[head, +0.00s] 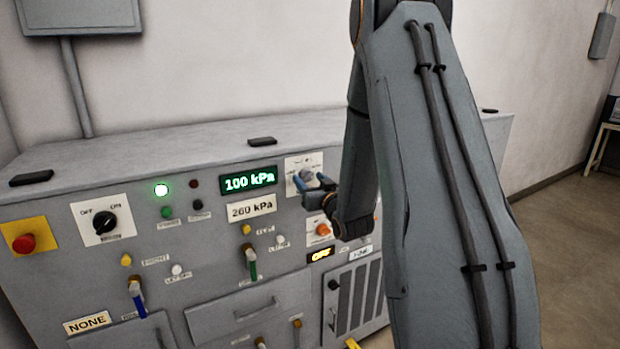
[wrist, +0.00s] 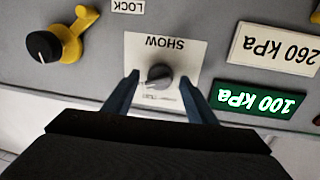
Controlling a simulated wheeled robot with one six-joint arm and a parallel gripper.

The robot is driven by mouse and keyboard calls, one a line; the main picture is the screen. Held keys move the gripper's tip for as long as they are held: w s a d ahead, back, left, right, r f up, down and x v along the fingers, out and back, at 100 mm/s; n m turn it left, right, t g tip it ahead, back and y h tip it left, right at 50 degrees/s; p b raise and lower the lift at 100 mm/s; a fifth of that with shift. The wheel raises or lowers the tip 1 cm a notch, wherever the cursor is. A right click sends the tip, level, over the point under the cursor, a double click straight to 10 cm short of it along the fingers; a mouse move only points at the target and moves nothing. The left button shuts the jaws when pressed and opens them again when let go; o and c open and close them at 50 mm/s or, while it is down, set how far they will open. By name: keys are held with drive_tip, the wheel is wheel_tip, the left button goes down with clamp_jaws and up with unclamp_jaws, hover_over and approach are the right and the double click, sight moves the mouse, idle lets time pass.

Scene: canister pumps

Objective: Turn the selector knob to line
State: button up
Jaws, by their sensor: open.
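The selector knob, a small grey knob (head: 307,174) on a white plate marked SHOW, is on the upper part of the grey panel. It shows whole in the wrist view (wrist: 158,76), which is upside down. Its pointer direction and the small position words are too blurred to read. My gripper (head: 313,182) is open, its two blue fingers at the plate. In the wrist view the fingers (wrist: 158,82) stand on either side of the knob with a gap on each side; I cannot tell how far they reach over it.
A green display (head: 249,180) reads 100 kPa, above a 260 kPa plate (head: 251,207). An OFF/ON knob (head: 104,222) and a red button (head: 24,243) are at left. A black knob with a yellow lever (wrist: 42,46) is beside the selector. Valve handles project lower down.

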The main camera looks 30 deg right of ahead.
drive_tip(key=shift+w, duration=0.25)
drive_tip(key=c, duration=1)
drive_tip(key=shift+o, duration=0.2)
